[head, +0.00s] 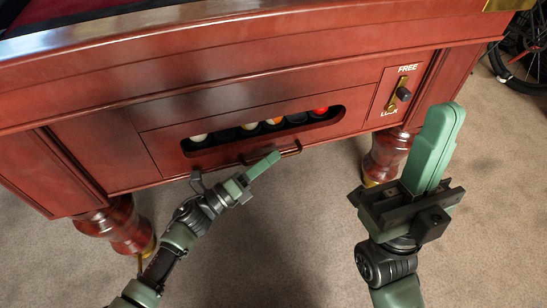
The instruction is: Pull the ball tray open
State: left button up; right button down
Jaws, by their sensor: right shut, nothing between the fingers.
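The ball tray front (165,150) is a red-brown wooden panel low in the side of a pool table. It looks flush with the panels around it. Several balls (250,127) show in its long dark slot. A dark bar handle (291,152) runs along its lower edge. My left gripper (268,162) is at the handle, its green fingers overlapping it in the head view. Whether the fingers are closed around the bar is hidden. My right gripper (441,130) is shut and empty, pointing up in front of the table's right part, apart from the tray.
A brass latch plate (391,105) with a dark knob (403,94), marked FREE above and LOCK below, sits right of the tray. Turned table legs (120,225) stand at left and right. A bicycle wheel (520,50) is at the upper right. The carpet (290,240) in front is clear.

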pick_arm(q)
jog(key=shift+w+d+r, duration=0.1)
jog(key=shift+w+d, duration=0.3)
jog(key=shift+d, duration=0.1)
grip_shut()
dwell(1.2)
